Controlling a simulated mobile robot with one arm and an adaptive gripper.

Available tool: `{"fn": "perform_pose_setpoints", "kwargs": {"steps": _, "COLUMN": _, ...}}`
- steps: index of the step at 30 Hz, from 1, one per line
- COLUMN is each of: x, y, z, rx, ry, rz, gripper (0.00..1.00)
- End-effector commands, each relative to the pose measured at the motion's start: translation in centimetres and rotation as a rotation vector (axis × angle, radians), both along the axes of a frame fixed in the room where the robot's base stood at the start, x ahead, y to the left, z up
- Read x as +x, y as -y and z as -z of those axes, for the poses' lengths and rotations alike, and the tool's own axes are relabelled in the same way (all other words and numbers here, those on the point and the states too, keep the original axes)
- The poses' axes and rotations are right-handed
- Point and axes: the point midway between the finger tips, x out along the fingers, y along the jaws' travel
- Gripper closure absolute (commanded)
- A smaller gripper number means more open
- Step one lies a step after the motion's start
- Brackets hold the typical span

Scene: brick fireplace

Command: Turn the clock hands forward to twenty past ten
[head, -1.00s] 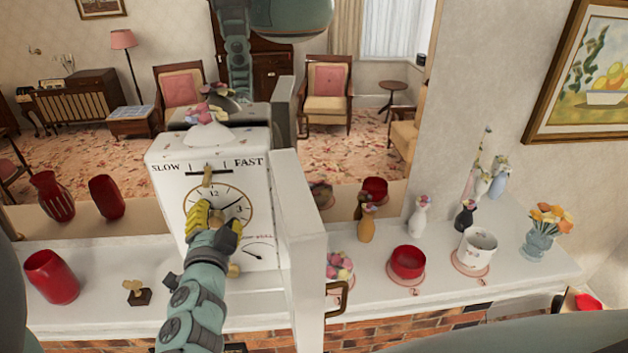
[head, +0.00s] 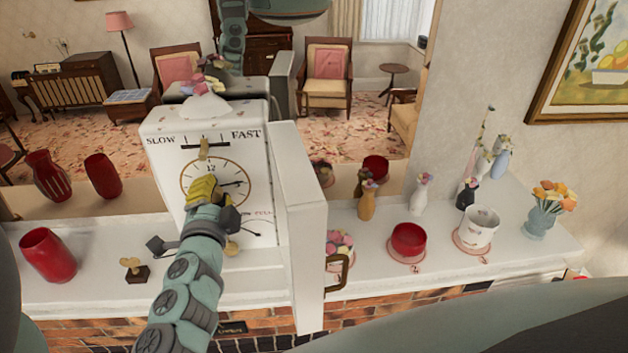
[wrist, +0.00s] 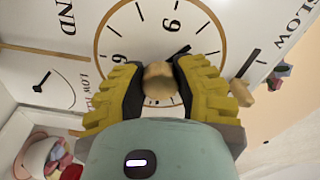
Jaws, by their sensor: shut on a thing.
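The white clock (head: 258,220) stands on the mantel, with a round dial (head: 216,160) ringed in brown on its front. My gripper (head: 216,190) covers the dial's middle and lower left in the head view. In the wrist view my gripper (wrist: 158,85) is shut on a small brass-coloured knob (wrist: 158,75) at the dial's centre, one yellow-black finger on each side. A dark hand (head: 233,183) points right, close to the 3. A short dark hand (wrist: 181,52) shows past the fingers in the wrist view, toward the dial's upper left, near ten.
The clock's open door (head: 304,225) sticks out toward me on the right. A red vase (head: 48,255) and a small brass-topped piece (head: 135,269) stand left. A red bowl (head: 408,241), white cup (head: 478,228) and flower vase (head: 540,222) stand right.

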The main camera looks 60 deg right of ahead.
Motion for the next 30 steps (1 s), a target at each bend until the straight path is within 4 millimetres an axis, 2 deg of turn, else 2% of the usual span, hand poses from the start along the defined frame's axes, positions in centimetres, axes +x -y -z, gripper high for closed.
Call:
{"fn": "perform_pose_setpoints", "kwargs": {"steps": 6, "x": 0.01, "y": 0.00, "z": 0.20, "rx": 0.076, "ry": 0.084, "rz": -0.002, "gripper": 1.00}}
{"fn": "perform_pose_setpoints", "kwargs": {"steps": 16, "x": 0.03, "y": -0.02, "z": 0.15, "rx": 0.084, "ry": 0.090, "rz": -0.003, "gripper": 1.00}}
{"fn": "perform_pose_setpoints", "kwargs": {"steps": 17, "x": 0.03, "y": -0.03, "z": 0.16, "rx": 0.084, "ry": 0.090, "rz": -0.003, "gripper": 0.67}}
{"fn": "perform_pose_setpoints", "kwargs": {"steps": 26, "x": 0.00, "y": 0.00, "z": 0.09, "rx": 0.082, "ry": 0.091, "rz": -0.001, "gripper": 0.37}}
{"fn": "perform_pose_setpoints", "kwargs": {"steps": 30, "x": -0.01, "y": 0.00, "z": 0.07, "rx": 0.081, "ry": 0.091, "rz": -0.001, "gripper": 0.37}}
